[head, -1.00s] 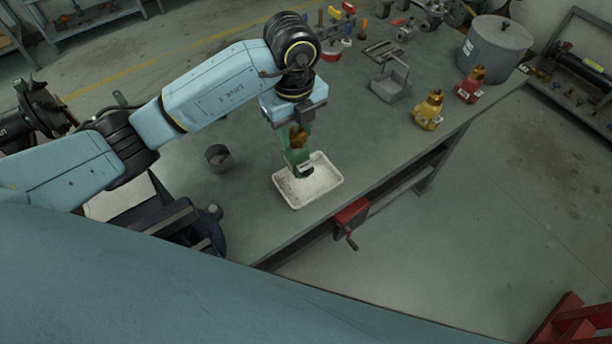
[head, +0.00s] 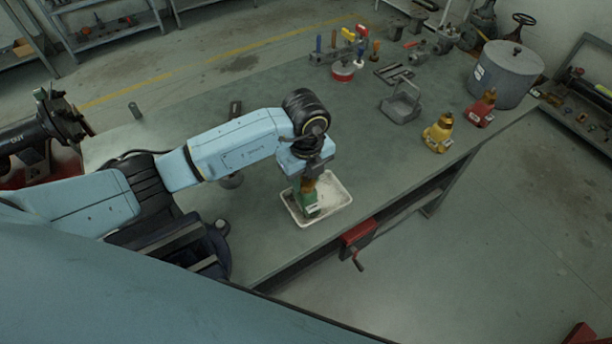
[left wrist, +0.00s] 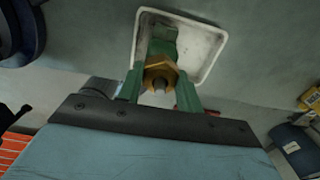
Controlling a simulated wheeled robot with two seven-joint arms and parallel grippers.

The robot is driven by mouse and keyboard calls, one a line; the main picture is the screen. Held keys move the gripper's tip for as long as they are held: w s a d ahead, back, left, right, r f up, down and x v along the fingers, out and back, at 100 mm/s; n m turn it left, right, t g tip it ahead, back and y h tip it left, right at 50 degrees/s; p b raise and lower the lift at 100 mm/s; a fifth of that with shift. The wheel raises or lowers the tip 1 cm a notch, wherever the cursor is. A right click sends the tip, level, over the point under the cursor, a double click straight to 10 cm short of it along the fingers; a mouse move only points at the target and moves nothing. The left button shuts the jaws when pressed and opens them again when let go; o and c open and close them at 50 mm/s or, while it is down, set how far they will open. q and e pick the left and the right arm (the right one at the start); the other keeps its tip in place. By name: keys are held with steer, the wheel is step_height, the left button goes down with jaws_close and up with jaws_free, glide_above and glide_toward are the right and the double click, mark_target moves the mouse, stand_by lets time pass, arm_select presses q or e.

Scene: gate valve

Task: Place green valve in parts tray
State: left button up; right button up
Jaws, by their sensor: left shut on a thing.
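The green valve (head: 307,203) with its brass top is upright at the white parts tray (head: 336,205), within its rim as seen in the head view. Whether its base touches the tray floor I cannot tell. My left gripper (head: 308,180) comes down from above and is shut on the valve's upper part. In the left wrist view the valve's brass nut (left wrist: 160,72) and green body show between the fingers, with the tray (left wrist: 205,50) behind. My right gripper is not in view.
A yellow valve (head: 438,132) and a red valve (head: 481,107) stand to the right on the workbench. A grey pot (head: 505,75), a grey metal holder (head: 400,102) and a tool rack (head: 345,48) are farther back. A red vise-like part (head: 358,237) is at the bench's front edge.

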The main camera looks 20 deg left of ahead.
arm_select(q)
steer(key=shift+f, duration=0.1)
steer(key=o, duration=1.1)
step_height(320, 180, up, 12)
steer(key=shift+r, duration=0.15)
